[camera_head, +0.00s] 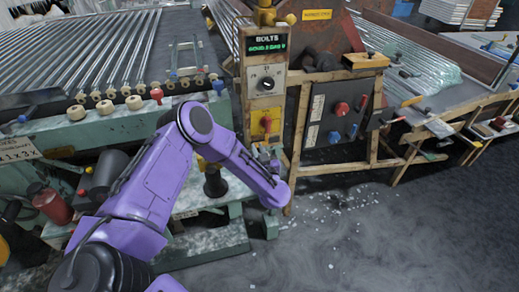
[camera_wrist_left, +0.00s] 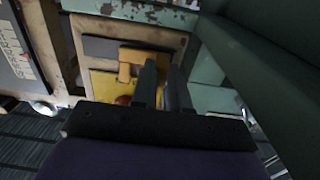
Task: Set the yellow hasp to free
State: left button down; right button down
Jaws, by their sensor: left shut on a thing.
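The yellow hasp (camera_wrist_left: 130,62) is on a yellow plate (camera_wrist_left: 104,84) on the front of a worn cream control post. In the head view the yellow plate (camera_head: 258,127) is low on the post, with a red part on it. My left gripper (camera_wrist_left: 163,80) is right in front of the plate, its two dark fingers shut on the hasp. The fingers hide part of the hasp, so its exact position is unclear. A red part (camera_wrist_left: 123,100) shows just left of the fingers. My right gripper is in neither view.
In the wrist view a green beam (camera_wrist_left: 270,70) runs close along the right. A wooden-framed panel (camera_head: 338,112) stands right of the post. The floor (camera_head: 390,240) at front right has pale shards.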

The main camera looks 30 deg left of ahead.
pick_arm(q)
jog(key=c, duration=1.2)
grip_release()
jog(key=shift+a, duration=0.25)
jog(key=shift+o, duration=0.4)
jog(key=shift+s, duration=0.1)
jog(key=v, duration=1)
jog(key=shift+d+b, duration=0.15)
jog(key=shift+b, duration=0.2)
